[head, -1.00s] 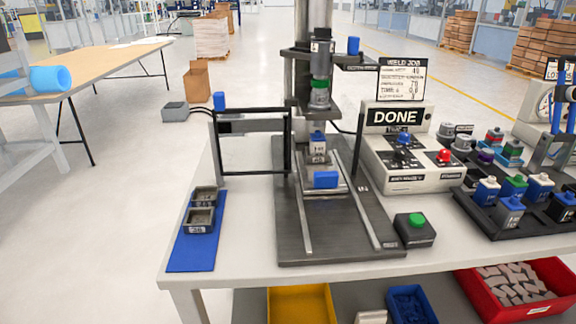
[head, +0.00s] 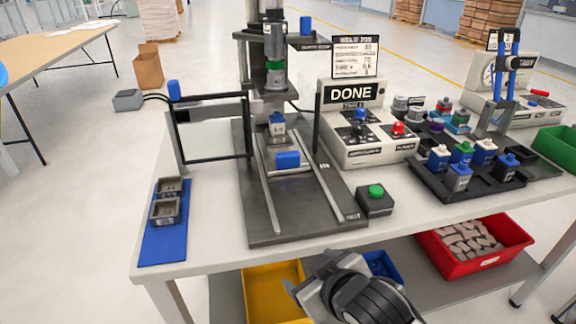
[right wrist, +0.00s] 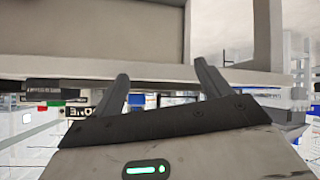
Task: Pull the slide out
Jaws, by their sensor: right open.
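The slide (head: 292,171) sits on two pale rails of a dark base plate (head: 290,232), towards the back of it under the welding head (head: 274,66). A blue block-shaped handle (head: 288,159) is on its front. A grey part with a blue top (head: 277,128) stands on the slide behind the handle. My right gripper shows in the right wrist view (right wrist: 161,75) with its two fingers apart and nothing between them. In the head view, its wrist is low at the bottom, in front of the table and well away from the handle. My left gripper is not in view.
A green button box (head: 375,204) stands right of the base plate. A black frame guard (head: 212,130) stands left of it. A control box reading DONE (head: 375,150) is behind. A blue mat (head: 163,243) holds two small trays. A yellow bin (head: 270,290) and red bin (head: 475,245) are below.

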